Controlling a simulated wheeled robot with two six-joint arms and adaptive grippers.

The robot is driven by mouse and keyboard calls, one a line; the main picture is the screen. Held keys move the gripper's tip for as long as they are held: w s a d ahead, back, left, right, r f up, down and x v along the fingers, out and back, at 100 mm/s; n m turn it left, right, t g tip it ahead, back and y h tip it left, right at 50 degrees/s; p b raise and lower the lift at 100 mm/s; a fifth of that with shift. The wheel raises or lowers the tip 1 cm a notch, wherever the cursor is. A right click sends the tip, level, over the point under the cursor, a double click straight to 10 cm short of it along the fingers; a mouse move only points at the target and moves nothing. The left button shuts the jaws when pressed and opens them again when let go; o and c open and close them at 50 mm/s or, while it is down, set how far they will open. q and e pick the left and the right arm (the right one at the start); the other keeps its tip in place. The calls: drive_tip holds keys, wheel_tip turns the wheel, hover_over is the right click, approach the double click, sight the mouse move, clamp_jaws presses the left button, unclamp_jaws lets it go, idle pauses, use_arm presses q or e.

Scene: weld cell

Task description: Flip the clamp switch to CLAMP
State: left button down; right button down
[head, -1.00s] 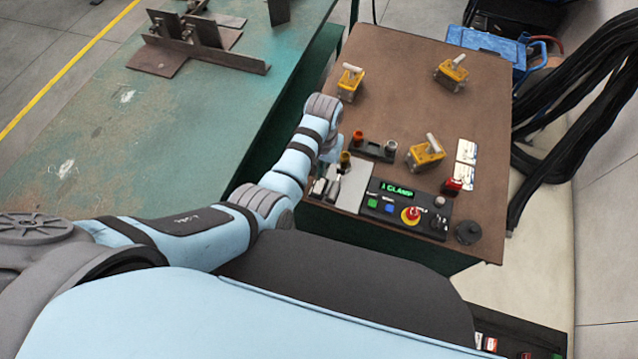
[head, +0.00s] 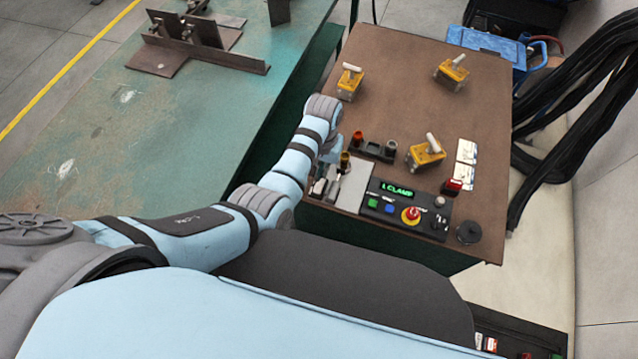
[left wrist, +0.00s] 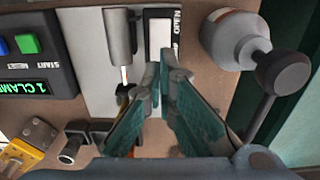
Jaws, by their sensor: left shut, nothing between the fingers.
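The clamp switch (left wrist: 160,30) is a pale rocker in a dark frame on a light plate in the left wrist view. The label beside it reads OPEN; the lower label is mostly hidden behind my fingers. My left gripper (left wrist: 166,72) is shut and empty, its fingertips at the lower end of the switch. I cannot tell whether they touch it. In the head view my left gripper (head: 321,187) is small and partly hidden by my arm over the panel's left end. The green display (head: 398,190) reads 1 CLAMP. My right gripper is not in view.
A grey lever (left wrist: 118,35) stands beside the switch, and a pale rounded body with a dark knob (left wrist: 282,72) is on the other side. The control box (head: 405,212) has a red stop button (head: 411,214). Yellow clamps (head: 425,154) stand on the brown table (head: 400,85).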

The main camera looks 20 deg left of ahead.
sight(322, 179)
use_arm(q)
drive_tip(key=shift+f+b, duration=0.7)
drive_tip(key=shift+f, duration=0.4)
idle(0.4)
wheel_tip(322, 179, up, 5)
drive_tip(key=p, duration=0.5)
drive_tip(key=shift+f, duration=0.1)
drive_tip(key=shift+r+p, duration=0.35)
drive_tip(key=shift+p, duration=0.05)
drive_tip(key=shift+r, duration=0.75)
drive_tip(key=shift+b, duration=0.3)
